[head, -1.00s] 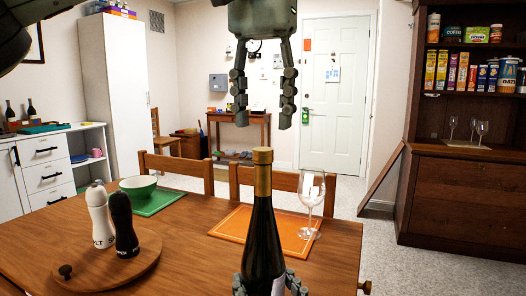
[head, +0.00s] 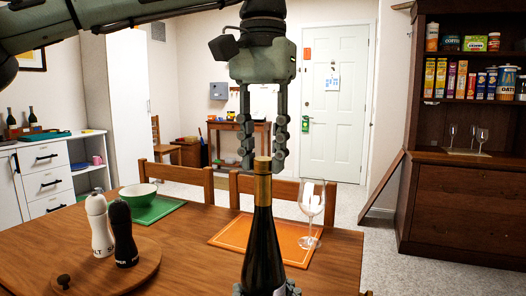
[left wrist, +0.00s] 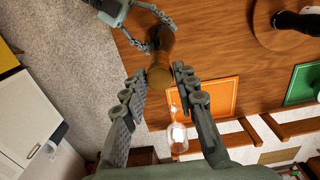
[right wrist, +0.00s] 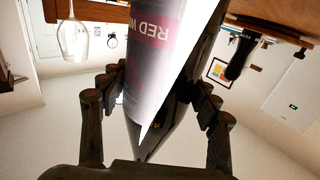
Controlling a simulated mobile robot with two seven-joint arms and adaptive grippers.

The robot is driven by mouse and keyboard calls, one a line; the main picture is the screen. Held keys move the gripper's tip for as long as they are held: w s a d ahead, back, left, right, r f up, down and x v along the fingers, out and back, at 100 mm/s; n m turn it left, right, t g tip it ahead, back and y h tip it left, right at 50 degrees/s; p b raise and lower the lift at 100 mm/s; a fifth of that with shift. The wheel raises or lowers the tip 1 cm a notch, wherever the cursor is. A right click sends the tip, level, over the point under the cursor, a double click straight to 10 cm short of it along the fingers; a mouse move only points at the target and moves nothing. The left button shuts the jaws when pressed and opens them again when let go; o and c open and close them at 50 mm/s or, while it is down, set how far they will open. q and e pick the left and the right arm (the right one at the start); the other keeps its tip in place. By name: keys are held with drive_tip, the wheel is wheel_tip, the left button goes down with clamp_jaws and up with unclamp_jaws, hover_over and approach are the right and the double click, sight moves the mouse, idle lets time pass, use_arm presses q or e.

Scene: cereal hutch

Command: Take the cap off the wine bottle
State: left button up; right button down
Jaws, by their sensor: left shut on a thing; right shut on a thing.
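The dark wine bottle (head: 263,245) stands upright at the table's near edge in the head view, with a gold cap and neck (head: 263,188) on top. My left gripper (head: 263,163) points down from above, its fingers shut on either side of the cap's top. In the left wrist view, the gold-brown cap (left wrist: 158,76) sits between the fingertips. My right gripper (head: 265,289) is shut around the lower bottle body at the bottom edge of the head view. In the right wrist view the bottle's label (right wrist: 152,45) shows between the fingers.
An orange placemat (head: 232,232) and a wine glass (head: 311,205) are just behind the bottle. Salt (head: 98,225) and pepper (head: 122,235) mills stand on a round wooden board (head: 140,268) at left. A green bowl (head: 138,195) is farther back.

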use_arm(q)
clamp_jaws()
drive_tip(key=n, duration=2.1)
drive_tip(key=shift+r, duration=0.1)
drive_tip(key=n, duration=1.2)
drive_tip(key=shift+n, duration=0.4)
drive_tip(key=n, duration=0.2)
drive_tip(key=shift+n, duration=0.4)
drive_tip(key=n, duration=1)
drive_tip(key=shift+r, duration=0.1)
drive_tip(key=n, duration=0.7)
